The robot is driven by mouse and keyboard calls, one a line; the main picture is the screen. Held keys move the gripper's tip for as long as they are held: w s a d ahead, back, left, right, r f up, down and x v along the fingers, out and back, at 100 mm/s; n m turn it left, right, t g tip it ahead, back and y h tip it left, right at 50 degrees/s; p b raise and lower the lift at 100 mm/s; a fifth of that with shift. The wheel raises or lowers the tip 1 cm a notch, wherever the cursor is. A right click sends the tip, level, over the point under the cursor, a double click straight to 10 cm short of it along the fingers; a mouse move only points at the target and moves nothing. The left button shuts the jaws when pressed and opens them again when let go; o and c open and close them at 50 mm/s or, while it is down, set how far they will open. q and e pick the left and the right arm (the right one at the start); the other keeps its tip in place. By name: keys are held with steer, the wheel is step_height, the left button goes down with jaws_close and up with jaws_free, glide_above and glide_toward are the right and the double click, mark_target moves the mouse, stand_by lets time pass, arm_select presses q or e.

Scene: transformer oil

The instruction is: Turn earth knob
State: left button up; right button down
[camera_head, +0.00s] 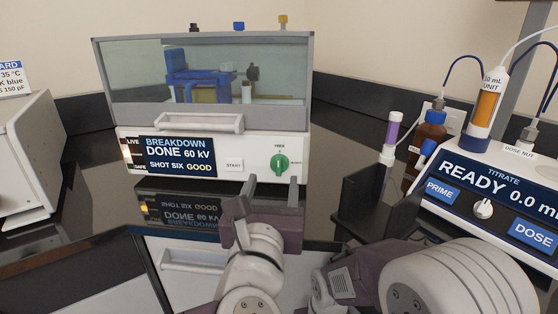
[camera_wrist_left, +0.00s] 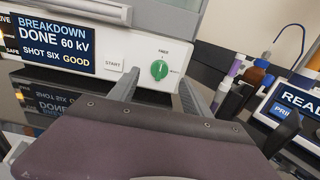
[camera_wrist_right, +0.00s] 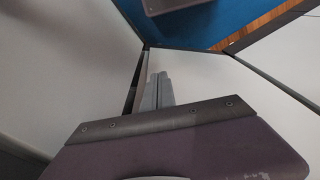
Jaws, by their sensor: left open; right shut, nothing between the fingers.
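The green knob (camera_head: 279,163) is on the right of the white front panel of the breakdown tester (camera_head: 215,172). Its pale pointer mark looks about upright; the small labels above and right of it are hard to read. In the left wrist view the knob (camera_wrist_left: 159,69) shows between the finger tips. My left gripper (camera_head: 270,184) is open and empty, in front of and a little below the knob, apart from it. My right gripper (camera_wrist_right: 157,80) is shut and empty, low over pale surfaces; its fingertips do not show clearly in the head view.
The START button (camera_head: 233,165) is just left of the knob, and a lid handle (camera_head: 198,124) is above. On the right stand the titrator (camera_head: 490,200), a brown bottle (camera_head: 428,138) and a purple tube (camera_head: 392,130). Dark glossy bench (camera_head: 95,190) is clear at left.

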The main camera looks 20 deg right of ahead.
mark_target(278, 162)
arm_select(q)
steer(key=shift+r, duration=0.1)
steer(key=x, duration=0.8)
steer(key=shift+w+d+b, duration=0.3)
steer(key=shift+d, duration=0.05)
jaws_close()
